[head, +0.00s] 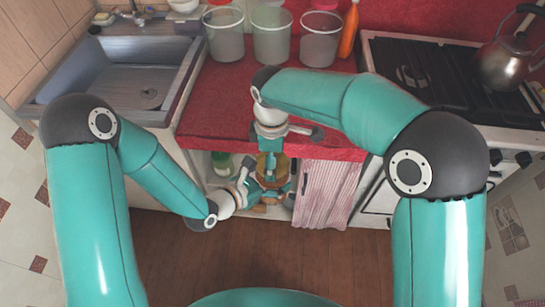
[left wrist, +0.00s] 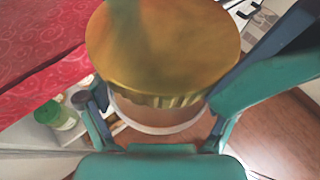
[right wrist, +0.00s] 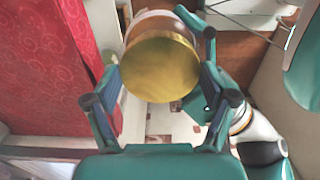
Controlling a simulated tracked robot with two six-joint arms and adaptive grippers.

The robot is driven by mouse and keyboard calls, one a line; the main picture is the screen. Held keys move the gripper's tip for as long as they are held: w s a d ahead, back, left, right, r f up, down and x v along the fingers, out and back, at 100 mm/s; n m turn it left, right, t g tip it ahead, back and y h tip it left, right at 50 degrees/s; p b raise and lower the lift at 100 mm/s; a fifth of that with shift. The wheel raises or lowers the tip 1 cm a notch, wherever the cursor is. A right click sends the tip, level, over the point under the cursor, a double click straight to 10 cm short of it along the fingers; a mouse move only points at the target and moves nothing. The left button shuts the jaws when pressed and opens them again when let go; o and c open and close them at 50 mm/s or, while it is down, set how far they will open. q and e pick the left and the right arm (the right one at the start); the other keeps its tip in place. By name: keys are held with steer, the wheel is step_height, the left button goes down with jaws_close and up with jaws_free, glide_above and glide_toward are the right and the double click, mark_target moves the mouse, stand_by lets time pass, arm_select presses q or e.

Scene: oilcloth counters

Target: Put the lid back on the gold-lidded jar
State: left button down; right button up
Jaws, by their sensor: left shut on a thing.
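The gold lid (left wrist: 165,50) covers the top of the glass jar (left wrist: 160,124) in the left wrist view. I cannot tell whether it is fully seated. In the right wrist view the lid (right wrist: 162,70) faces the camera, with part of the jar behind it. My left gripper (head: 262,186) is shut on the jar, holding it upright in front of the counter. My right gripper (right wrist: 160,72) points down from above, its fingers spread on either side of the lid, apparently open. In the head view the lid (head: 268,166) is partly hidden between the grippers.
The red counter (head: 225,110) lies just behind the grippers. Clear containers (head: 271,40) and an orange bottle (head: 349,30) stand at its back. A green bottle (head: 222,163) stands on the shelf below, left of the grippers. A striped curtain (head: 325,190) hangs to the right.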

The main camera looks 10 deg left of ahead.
steer(key=c, duration=0.3)
steer(key=m, duration=0.3)
steer(key=shift+c, duration=0.2)
steer(key=o, duration=1.1)
steer(key=shift+o, duration=0.2)
steer(key=shift+r, duration=0.1)
steer(key=shift+r, duration=2.2)
